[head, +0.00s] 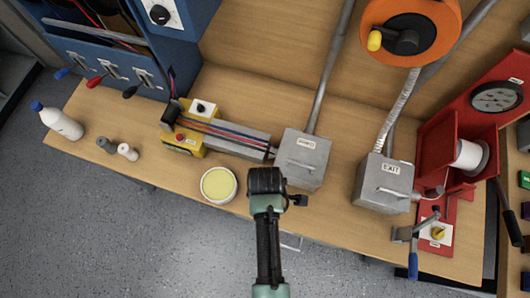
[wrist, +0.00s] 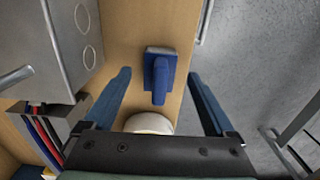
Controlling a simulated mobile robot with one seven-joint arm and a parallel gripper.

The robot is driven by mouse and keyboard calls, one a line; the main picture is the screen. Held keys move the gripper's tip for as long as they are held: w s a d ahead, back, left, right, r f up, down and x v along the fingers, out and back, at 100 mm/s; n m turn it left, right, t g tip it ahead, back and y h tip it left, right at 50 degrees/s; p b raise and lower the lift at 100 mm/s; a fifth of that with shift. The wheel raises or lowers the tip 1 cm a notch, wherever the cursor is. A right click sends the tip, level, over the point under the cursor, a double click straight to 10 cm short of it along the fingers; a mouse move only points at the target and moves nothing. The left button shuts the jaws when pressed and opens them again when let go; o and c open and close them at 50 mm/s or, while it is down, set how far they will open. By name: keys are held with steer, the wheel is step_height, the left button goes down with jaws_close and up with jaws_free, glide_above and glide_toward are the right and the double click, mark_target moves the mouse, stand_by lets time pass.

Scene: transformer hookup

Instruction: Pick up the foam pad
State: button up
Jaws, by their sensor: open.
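In the wrist view a blue block with a raised blue grip and a thin grey edge, which looks like the foam pad (wrist: 159,76), rests on the wooden bench top. My gripper (wrist: 158,88) is open, its two blue fingers apart on either side of the pad in the picture and not touching it. The gap in height cannot be told. In the head view my gripper (head: 268,182) is over the bench's front part, and the pad is hidden beneath or behind it.
A round white tub (head: 218,185) with pale yellow content stands just left of my gripper; it also shows in the wrist view (wrist: 150,123). A grey metal box (head: 302,159) stands close behind. Another grey box (head: 384,184) is to the right. The bench's front edge is near.

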steer(key=shift+f, duration=1.15)
jaws_close()
step_height(320, 180, up, 10)
stand_by(0.3)
